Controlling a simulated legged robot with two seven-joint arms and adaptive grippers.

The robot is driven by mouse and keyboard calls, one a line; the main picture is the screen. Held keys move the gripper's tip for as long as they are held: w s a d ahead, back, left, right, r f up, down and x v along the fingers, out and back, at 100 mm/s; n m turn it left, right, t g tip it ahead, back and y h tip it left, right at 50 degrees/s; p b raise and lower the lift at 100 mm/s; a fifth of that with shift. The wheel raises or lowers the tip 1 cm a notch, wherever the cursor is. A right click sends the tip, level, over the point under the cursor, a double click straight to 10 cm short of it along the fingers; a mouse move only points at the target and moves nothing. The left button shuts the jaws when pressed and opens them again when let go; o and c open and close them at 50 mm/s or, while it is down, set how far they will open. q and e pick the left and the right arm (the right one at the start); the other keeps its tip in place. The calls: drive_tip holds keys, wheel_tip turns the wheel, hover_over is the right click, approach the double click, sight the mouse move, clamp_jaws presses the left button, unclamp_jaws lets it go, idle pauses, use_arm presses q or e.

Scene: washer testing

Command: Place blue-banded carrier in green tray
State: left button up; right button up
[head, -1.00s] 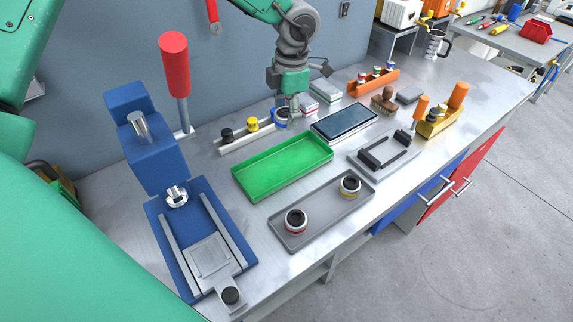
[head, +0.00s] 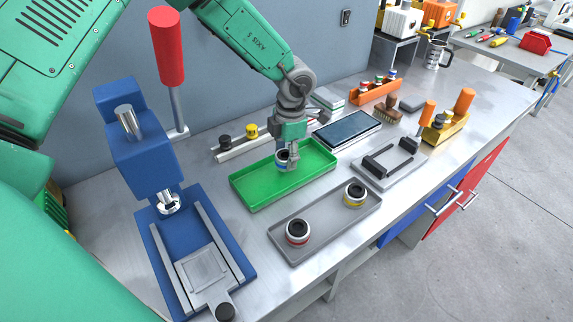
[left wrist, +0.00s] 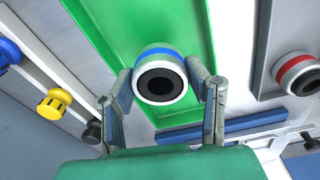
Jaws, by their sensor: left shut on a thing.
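The blue-banded carrier (left wrist: 161,76) is a white ring with a blue band and a dark centre. My left gripper (left wrist: 162,90) is shut on it, one finger on each side, in the left wrist view. In the head view the carrier (head: 282,157) is held by the left gripper (head: 287,163) over the middle of the green tray (head: 246,196). I cannot tell whether its base touches the tray floor. The green tray also shows behind the carrier in the left wrist view (left wrist: 200,30). My right gripper is not in view.
A grey tray (head: 325,221) in front holds a red-banded carrier (head: 298,232) and a yellow-banded carrier (head: 355,193). A blue press (head: 150,150) stands left. A rail with black and yellow knobs (head: 230,152) lies behind the green tray. A dark tablet (head: 346,130) lies to the right.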

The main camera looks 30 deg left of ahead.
sight(285, 165)
use_arm(q)
drive_tip(key=f, duration=0.3)
drive_tip(key=shift+a+f, duration=0.15)
drive_tip(key=shift+a, duration=0.1)
drive_tip(key=shift+d, duration=0.1)
drive_tip(key=o, duration=1.2)
drive_tip(key=shift+d, duration=0.1)
drive_tip(key=shift+o, duration=0.2)
drive_tip(key=r, duration=1.2)
drive_tip(key=shift+w+d, duration=0.25)
drive_tip(key=shift+d, duration=0.05)
